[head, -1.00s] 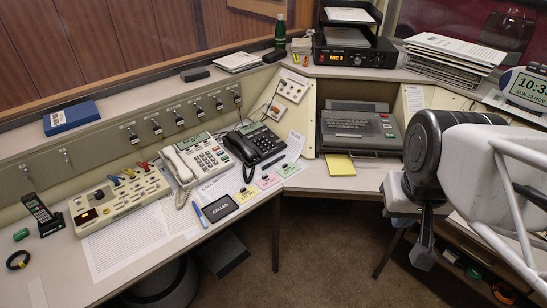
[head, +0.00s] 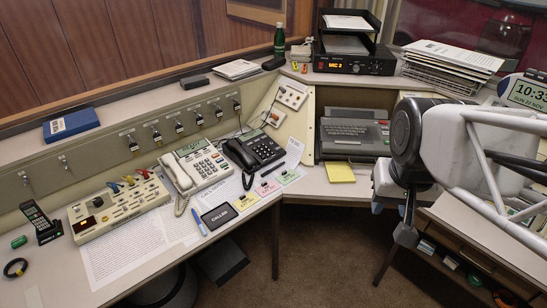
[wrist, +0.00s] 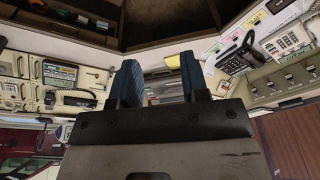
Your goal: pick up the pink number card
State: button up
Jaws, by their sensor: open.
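The pink number card (head: 267,187) lies flat on the desk in the head view, in front of the black phone. It sits between a yellow card (head: 247,201) and a green card (head: 288,177).
The black phone (head: 255,152) stands behind the cards, with a white phone (head: 195,167) to the left. A yellow note pad (head: 340,172) lies between my gripper and the cards.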

jog(key=w+a+f+m, duration=0.1)
jog(key=w+a, duration=0.1)
jog(key=w, duration=0.5)
jog(key=w+a+f+m, duration=0.1)
jog(key=w+a, duration=0.2)
jog(key=w, duration=0.4)
jog(key=m+g, duration=0.2)
jog(key=m, duration=0.4)
send_over(268, 187)
jog(key=a, duration=0.1)
jog(key=f, duration=2.5)
jog(key=shift+w+a+f, duration=0.1)
jog(key=shift+w+f, duration=0.3)
jog(key=shift+w+a+f+m, duration=0.2)
jog(key=shift+a+f+m, duration=0.15)
jog(key=shift+f, duration=0.15)
jog(key=shift+f, duration=1.3)
